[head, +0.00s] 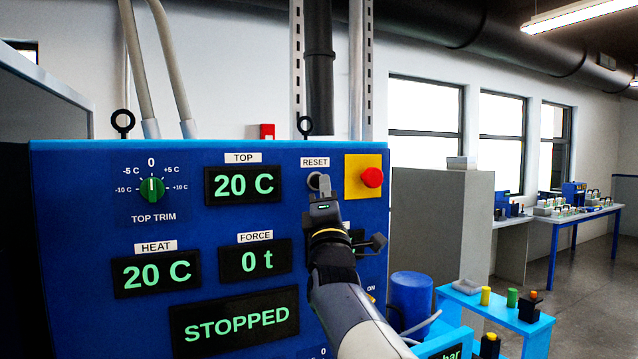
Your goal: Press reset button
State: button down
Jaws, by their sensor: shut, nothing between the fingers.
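The reset button (314,181) is a small round button in a metal ring under the RESET label (314,162), on the upper right of a blue control panel (100,225). My gripper (323,182) is shut and empty, with its fingertips in front of the button's right side. The fingers hide part of the button. I cannot tell whether they touch it. The displays read TOP 20 C (243,185), HEAT 20 C (157,273), FORCE 0 t (254,262) and STOPPED (235,322).
A red emergency-stop button (372,177) on a yellow plate sits close right of my gripper. A green TOP TRIM knob (152,190) is at the panel's left. My arm covers labels at lower right. A blue bench (495,309) and a blue drum (411,298) stand beyond.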

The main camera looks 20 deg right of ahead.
jog(key=shift+w, duration=0.3)
jog(key=shift+w, duration=0.5)
dwell(0.6)
jog(key=shift+s, duration=0.15)
jog(key=shift+s+b, duration=0.7)
jog(key=shift+s, duration=0.05)
jog(key=s+b, duration=0.3)
jog(key=s, duration=0.2)
dwell(0.4)
jog(key=shift+w, duration=0.1)
dwell(0.5)
